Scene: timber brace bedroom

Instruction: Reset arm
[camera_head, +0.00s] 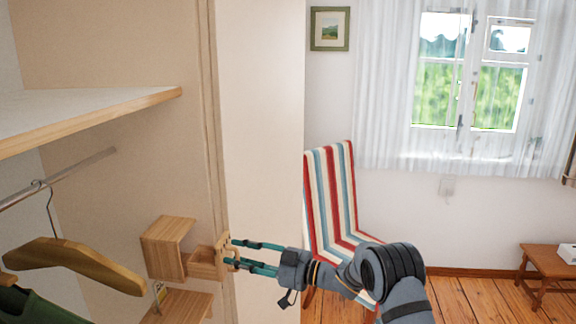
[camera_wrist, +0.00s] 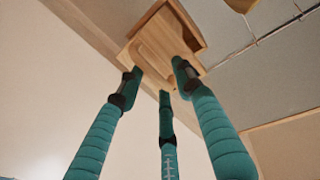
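My gripper (camera_head: 233,252) reaches left to a small wooden drawer (camera_head: 204,263) inside the open wardrobe. In the wrist view my gripper (camera_wrist: 160,79) has three teal fingers, spread apart with clear gaps between them. Their tips are at the drawer's front panel (camera_wrist: 152,55), which has a rounded cutout. The drawer is pulled partly out of its wooden box (camera_head: 165,238). I cannot tell whether the fingertips touch the panel. No object shows held between the fingers. My arm extends from the lower right of the head view.
The wardrobe's side panel (camera_head: 262,130) stands close behind my gripper. A shelf (camera_head: 90,118) and a hanger (camera_head: 80,262) on a rail are at left. A striped chair (camera_head: 335,195) stands behind my arm. A low wooden table (camera_head: 540,265) is at right, with open floor before it.

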